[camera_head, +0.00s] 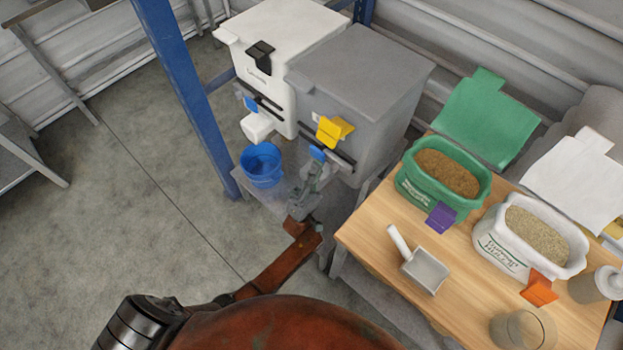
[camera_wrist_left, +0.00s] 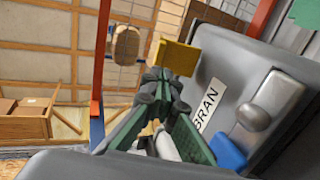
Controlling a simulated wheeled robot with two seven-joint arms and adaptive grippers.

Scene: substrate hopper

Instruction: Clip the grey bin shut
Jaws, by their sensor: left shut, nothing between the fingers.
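The grey bin (camera_head: 365,75) stands right of a white bin, its grey lid lying over the top. Its yellow clip (camera_head: 333,128) juts out from the upper front; I cannot tell if it hooks the lid. My left gripper (camera_head: 317,168) is low in front of the bin, below the clip, close to a blue tab (camera_head: 318,152). In the left wrist view the left gripper (camera_wrist_left: 160,84) is shut and empty, with the yellow clip (camera_wrist_left: 178,56) just beyond its fingertips. The bin's wall (camera_wrist_left: 262,70) there carries a BRAN label. The right gripper is out of view.
The white bin (camera_head: 290,35) has a black clip (camera_head: 260,56) over its front edge. A blue bucket (camera_head: 262,163) stands below its spout. A blue post (camera_head: 180,90) rises at the left. A wooden table (camera_head: 375,235) with two feed bags and a scoop (camera_head: 424,270) is at the right.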

